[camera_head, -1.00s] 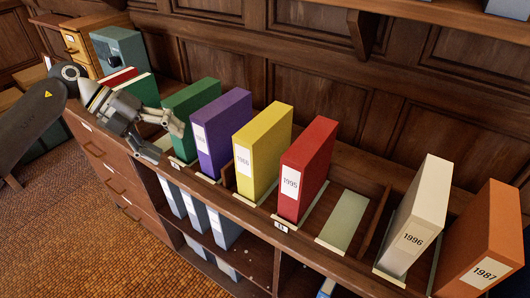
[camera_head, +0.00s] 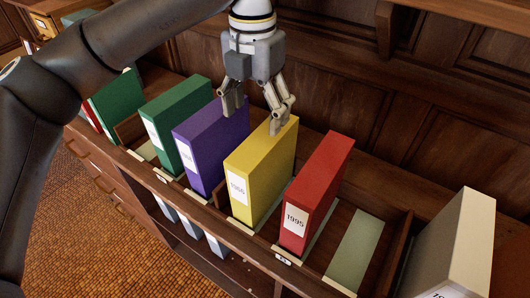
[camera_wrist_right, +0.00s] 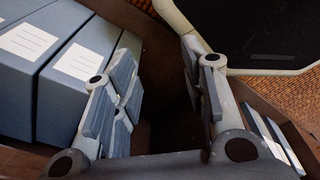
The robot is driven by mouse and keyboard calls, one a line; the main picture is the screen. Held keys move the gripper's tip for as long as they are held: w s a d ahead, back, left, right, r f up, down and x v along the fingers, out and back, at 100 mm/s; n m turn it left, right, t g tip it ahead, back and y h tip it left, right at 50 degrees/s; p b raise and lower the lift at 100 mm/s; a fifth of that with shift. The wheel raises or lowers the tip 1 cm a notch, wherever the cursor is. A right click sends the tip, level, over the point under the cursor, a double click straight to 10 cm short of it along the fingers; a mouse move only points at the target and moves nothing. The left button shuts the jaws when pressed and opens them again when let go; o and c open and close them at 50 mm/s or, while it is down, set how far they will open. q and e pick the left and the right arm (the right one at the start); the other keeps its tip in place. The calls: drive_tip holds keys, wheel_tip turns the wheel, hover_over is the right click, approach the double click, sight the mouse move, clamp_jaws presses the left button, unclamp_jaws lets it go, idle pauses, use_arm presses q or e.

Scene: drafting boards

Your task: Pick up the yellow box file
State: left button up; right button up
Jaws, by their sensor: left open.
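The yellow box file (camera_head: 260,168) stands upright in the row on the shelf, between a purple file (camera_head: 211,146) and a red file (camera_head: 318,192). My left gripper (camera_head: 254,120) points down from above, open and empty. One finger is over the top of the yellow file; the other is by the top of the purple file. I cannot tell whether the fingers touch either file. My right gripper (camera_wrist_right: 160,65) shows only in the right wrist view, with its fingers apart and nothing between them.
A green file (camera_head: 178,122) stands left of the purple one. An empty pale green slot (camera_head: 355,250) lies right of the red file, then a cream file (camera_head: 455,245). Grey box files (camera_wrist_right: 75,70) are beside my right gripper. A wood-panelled wall (camera_head: 345,95) rises behind the row.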

sight(261, 138)
use_arm(q)
drive_tip(key=shift+s+d+f, duration=0.1)
drive_tip(key=shift+d+f, duration=0.15)
drive_tip(key=shift+d, duration=0.15)
drive_tip(key=f, duration=0.1)
drive_tip(key=f+p, duration=0.1)
drive_tip(key=f, duration=0.2)
drive_tip(key=shift+s+f, duration=0.15)
drive_tip(key=shift+s, duration=0.2)
drive_tip(key=shift+f, duration=0.25)
drive_tip(key=shift+w+f+p, duration=0.15)
drive_tip(key=shift+f+p, duration=0.15)
drive_tip(key=shift+p, duration=0.1)
drive_tip(key=f, duration=0.1)
drive_tip(key=f+p, duration=0.2)
drive_tip(key=f, duration=0.1)
drive_tip(key=shift+w+d, duration=0.1)
drive_tip(key=shift+d, duration=0.25)
drive_tip(key=shift+f, duration=0.3)
drive_tip(key=c, duration=0.3)
clamp_jaws()
use_arm(e)
drive_tip(key=s+r, duration=0.1)
drive_tip(key=r, duration=0.1)
drive_tip(key=s+r, duration=0.1)
drive_tip(key=s, duration=0.1)
drive_tip(key=shift+d+r, duration=0.15)
drive_tip(key=shift+r, duration=0.25)
